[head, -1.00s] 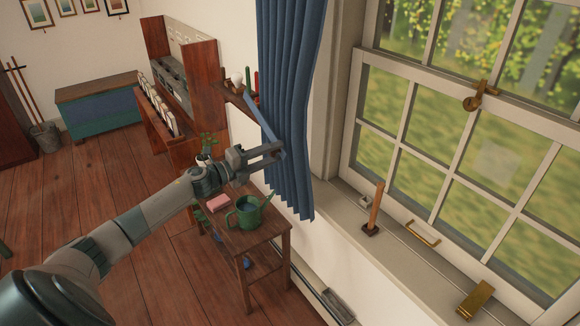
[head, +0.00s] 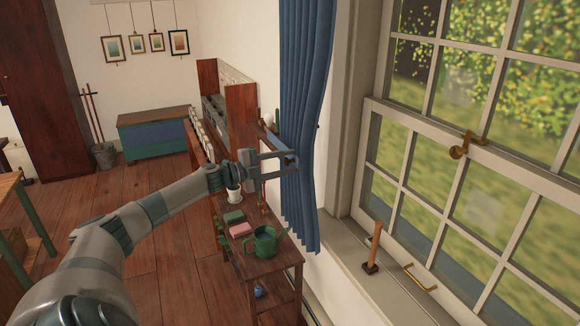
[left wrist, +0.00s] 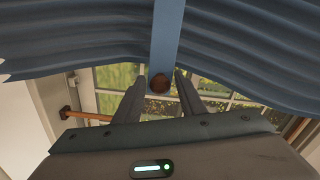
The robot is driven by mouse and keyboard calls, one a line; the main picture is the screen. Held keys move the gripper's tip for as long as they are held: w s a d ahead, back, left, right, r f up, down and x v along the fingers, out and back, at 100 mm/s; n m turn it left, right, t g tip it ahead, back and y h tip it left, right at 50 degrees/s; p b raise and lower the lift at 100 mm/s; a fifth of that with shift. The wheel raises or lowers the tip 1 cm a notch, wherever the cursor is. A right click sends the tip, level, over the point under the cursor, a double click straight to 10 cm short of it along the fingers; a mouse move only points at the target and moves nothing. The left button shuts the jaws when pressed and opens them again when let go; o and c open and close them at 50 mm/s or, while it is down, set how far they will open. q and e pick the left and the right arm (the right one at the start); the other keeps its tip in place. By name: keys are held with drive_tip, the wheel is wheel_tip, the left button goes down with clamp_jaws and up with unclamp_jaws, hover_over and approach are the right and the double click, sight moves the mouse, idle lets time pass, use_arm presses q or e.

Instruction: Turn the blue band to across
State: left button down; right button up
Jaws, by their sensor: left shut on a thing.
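The blue band (head: 276,143) is a flat, lighter blue strip by the left edge of the blue curtain (head: 306,120). In the left wrist view the band (left wrist: 168,35) runs straight down across the bunched curtain (left wrist: 245,40) to a round brown knob (left wrist: 160,83) at its end. My left gripper (head: 294,164) is at the band's free end in front of the curtain. Its fingers (left wrist: 160,88) sit on either side of the knob, shut on the band's end. The band's far end is hard to make out. My right gripper is in neither view.
A small wooden table (head: 268,268) below my left gripper bears a green watering can (head: 265,243), a pink block (head: 240,230) and a potted plant (head: 234,195). The window sill (head: 345,255) at right holds a wooden-handled tool (head: 373,250). Wooden shelves (head: 240,95) stand behind.

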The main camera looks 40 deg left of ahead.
use_arm(q)
drive_tip(key=shift+r, duration=0.1)
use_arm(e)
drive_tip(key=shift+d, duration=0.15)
use_arm(q)
drive_tip(key=c, duration=1.5)
unclamp_jaws()
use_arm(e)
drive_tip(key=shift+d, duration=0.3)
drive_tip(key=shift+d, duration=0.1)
use_arm(q)
drive_tip(key=shift+a, duration=0.1)
